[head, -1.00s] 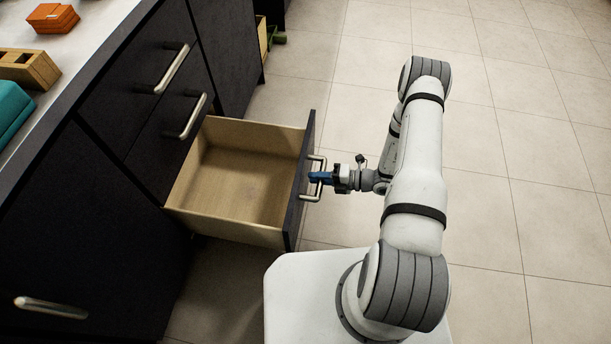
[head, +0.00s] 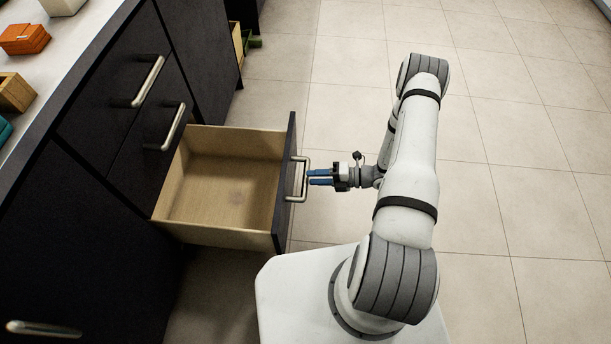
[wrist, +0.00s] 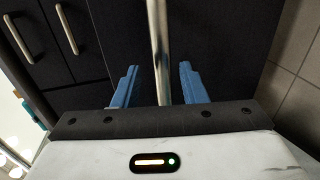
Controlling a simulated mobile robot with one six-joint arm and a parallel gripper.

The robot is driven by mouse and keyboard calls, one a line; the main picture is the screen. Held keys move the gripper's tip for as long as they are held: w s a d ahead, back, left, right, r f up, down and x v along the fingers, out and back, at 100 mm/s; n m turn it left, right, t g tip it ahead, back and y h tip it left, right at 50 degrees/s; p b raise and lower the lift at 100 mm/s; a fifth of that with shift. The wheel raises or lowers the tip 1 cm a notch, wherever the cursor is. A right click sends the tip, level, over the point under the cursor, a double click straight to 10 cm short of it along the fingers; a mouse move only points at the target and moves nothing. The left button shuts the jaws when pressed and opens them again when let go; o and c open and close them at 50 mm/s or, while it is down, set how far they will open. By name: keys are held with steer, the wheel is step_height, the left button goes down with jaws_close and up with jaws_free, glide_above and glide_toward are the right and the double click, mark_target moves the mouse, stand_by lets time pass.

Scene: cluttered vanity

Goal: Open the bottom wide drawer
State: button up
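The bottom wide drawer (head: 170,205) is pulled well out of the dark cabinet, and its light wooden inside is empty. Its metal bar handle (head: 303,180) is on the dark front panel (head: 285,180). My gripper (head: 308,178) is just off the handle on its right, with the blue fingers parted. In the wrist view my gripper (wrist: 155,85) is open, and the handle bar (wrist: 160,60) runs between and beyond the two fingers without either touching it.
Two closed drawers with bar handles (head: 150,80) (head: 173,127) are above. A closed front with a handle (head: 42,329) is at lower left. Tiled floor (head: 480,205) to the right is clear.

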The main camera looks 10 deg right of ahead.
steer(key=shift+v, duration=1.6)
